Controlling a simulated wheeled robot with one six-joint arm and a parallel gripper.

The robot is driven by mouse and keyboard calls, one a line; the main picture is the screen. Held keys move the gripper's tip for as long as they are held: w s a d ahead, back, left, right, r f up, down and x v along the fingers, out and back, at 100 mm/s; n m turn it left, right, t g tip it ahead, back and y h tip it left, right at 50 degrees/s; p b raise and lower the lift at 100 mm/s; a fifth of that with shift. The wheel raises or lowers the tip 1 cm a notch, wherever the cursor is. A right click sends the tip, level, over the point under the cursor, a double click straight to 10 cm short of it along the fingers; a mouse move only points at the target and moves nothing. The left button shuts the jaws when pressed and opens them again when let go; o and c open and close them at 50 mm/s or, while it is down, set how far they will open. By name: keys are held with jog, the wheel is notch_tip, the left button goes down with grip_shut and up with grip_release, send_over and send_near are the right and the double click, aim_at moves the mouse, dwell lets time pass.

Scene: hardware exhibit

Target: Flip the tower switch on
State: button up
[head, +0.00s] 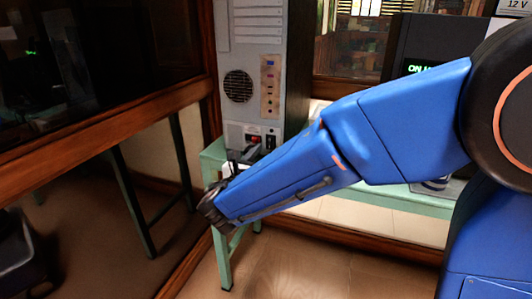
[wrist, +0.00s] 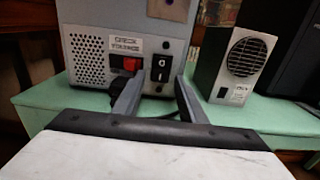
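The grey computer tower (head: 257,60) stands on the green bench in the head view, its back panel facing me. In the wrist view, the tower's lower panel (wrist: 108,45) carries a black rocker switch (wrist: 161,68) marked O and I. A small red part (wrist: 131,64) sits left of it, under a printed label. The rocker's pressed side is too small to tell. My gripper (wrist: 158,82) is open and empty. Its fingers point at the panel, with the rocker showing between and just above the tips. Contact cannot be told. In the head view my gripper (head: 243,157) is partly hidden by my arm.
The green bench (wrist: 60,104) runs under the tower. A smaller dark unit with a round grille (wrist: 245,57) stands to the right. A black plug or cable shows behind my left finger. A wood-framed glass case (head: 100,125) closes off the left side.

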grip_shut()
jog(key=shift+w+f, duration=0.1)
jog(key=shift+f+t, duration=0.1)
jog(key=shift+t, duration=0.4)
grip_release()
